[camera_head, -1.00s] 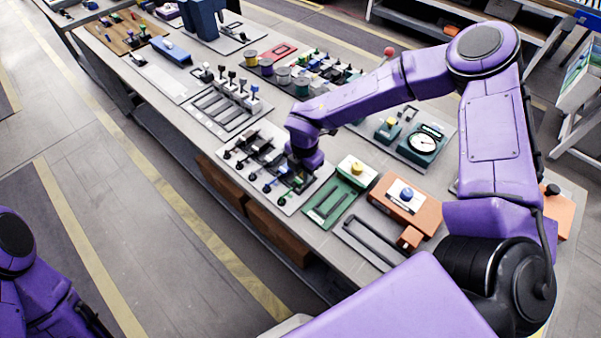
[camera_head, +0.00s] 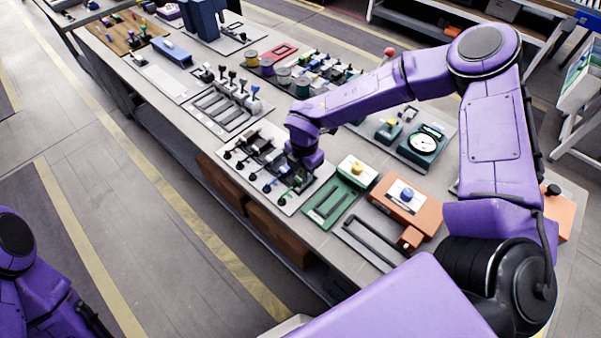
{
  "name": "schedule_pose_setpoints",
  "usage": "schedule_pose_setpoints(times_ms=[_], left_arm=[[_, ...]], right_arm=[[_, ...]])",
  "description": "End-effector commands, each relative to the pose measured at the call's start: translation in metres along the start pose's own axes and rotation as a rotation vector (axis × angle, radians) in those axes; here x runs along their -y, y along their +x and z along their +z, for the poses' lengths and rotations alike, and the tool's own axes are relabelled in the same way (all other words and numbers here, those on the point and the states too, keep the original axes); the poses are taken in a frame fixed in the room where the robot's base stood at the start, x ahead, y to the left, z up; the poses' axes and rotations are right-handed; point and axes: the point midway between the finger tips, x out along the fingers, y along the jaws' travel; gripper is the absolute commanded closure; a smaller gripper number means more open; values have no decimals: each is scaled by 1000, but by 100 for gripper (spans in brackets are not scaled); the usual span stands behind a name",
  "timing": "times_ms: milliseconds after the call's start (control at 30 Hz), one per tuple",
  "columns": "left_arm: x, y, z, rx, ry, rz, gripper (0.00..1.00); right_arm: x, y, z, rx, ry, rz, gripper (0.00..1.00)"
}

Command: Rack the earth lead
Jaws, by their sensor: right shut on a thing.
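The lead panel (camera_head: 312,198) is a light grey plate near the front edge of the bench, with a row of leads with dark knobs and coloured parts. My right gripper (camera_head: 296,174) points down over the right end of this row. It is shut on the earth lead (camera_head: 298,181), of which only a small green part shows beneath the purple wrist. The fingertips are mostly hidden by the wrist, and I cannot tell whether the lead touches the plate. My left arm shows at the lower left corner, away from the bench; its gripper is out of view.
A slotted rack with upright dark-topped leads (camera_head: 237,88) stands behind the panel. A green fixture (camera_head: 329,203) and an orange block (camera_head: 418,208) lie to the right. A teal dial gauge (camera_head: 424,143) sits farther back. Spools (camera_head: 283,75) stand behind the rack.

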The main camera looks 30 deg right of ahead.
Motion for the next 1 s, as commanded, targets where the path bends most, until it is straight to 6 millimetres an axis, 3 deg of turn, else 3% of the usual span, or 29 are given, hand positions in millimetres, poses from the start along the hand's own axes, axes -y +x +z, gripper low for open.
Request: schedule_pose_setpoints(times_ms=[933, 967, 1000], left_arm=[[-1, 11, 4, 0, 0, 0, 45], [-1, 11, 4, 0, 0, 0, 45], [-1, 11, 4, 0, 0, 0, 45]], right_arm=[[0, 12, 0, 0, 0, 0, 100], [0, 12, 0, 0, 0, 0, 72], [0, 12, 0, 0, 0, 0, 59]])
